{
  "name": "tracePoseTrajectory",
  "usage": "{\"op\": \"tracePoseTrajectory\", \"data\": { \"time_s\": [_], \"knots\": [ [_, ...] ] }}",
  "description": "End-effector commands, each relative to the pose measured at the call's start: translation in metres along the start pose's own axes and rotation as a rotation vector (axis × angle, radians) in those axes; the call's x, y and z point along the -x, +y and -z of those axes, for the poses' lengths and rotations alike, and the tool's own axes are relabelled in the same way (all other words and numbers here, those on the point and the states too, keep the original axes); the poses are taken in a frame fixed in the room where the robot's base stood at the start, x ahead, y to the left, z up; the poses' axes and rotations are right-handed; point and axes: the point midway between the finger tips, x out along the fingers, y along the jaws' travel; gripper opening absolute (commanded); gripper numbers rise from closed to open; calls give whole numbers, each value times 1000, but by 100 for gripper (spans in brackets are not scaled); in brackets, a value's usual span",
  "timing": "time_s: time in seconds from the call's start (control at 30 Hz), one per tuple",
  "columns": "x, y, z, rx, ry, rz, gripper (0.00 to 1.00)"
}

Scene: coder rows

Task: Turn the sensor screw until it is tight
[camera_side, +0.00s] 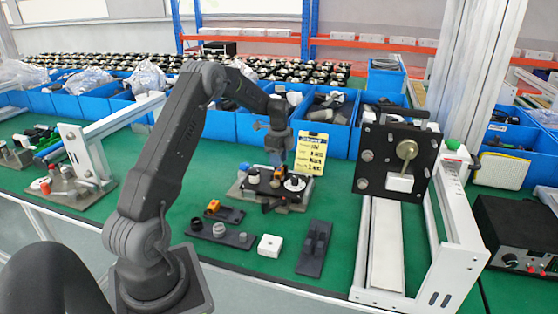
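My gripper (277,160) points down over a small assembly fixture (240,190) on the green bench, near the middle of the picture. Its fingers are small and dark here, so I cannot tell whether they are open or shut, or whether they hold anything. The fixture is a flat plate with dark and white round parts on it, including a white round part (294,183) just right of the gripper. The sensor screw cannot be made out at this size. The gripper tip is above or at the fixture's middle; contact is unclear.
In front of the fixture lie a dark tray with round parts (243,241), a white square block (270,246) and a dark holder (315,238). A yellow note (311,152) stands behind. A framed black plate (381,178) rises at right. Blue bins (340,139) line the back.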

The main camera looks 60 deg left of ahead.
Motion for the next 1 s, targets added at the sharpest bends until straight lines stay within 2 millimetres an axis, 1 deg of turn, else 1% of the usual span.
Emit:
{"op": "tracePoseTrajectory", "data": {
  "time_s": [0.03,0.1,0.27,0.37,0.47,0.9,1.0],
  "knots": [
    [0,0,0,0,0,0,36],
    [0,0,0,1,0,0,40],
    [0,0,0,2,0,0,40],
    [0,0,0,41,0,0,40],
    [0,0,0,158,0,0,40],
    [0,0,0,781,0,0,40],
    [0,0,0,868,0,0,40]
  ]
}}
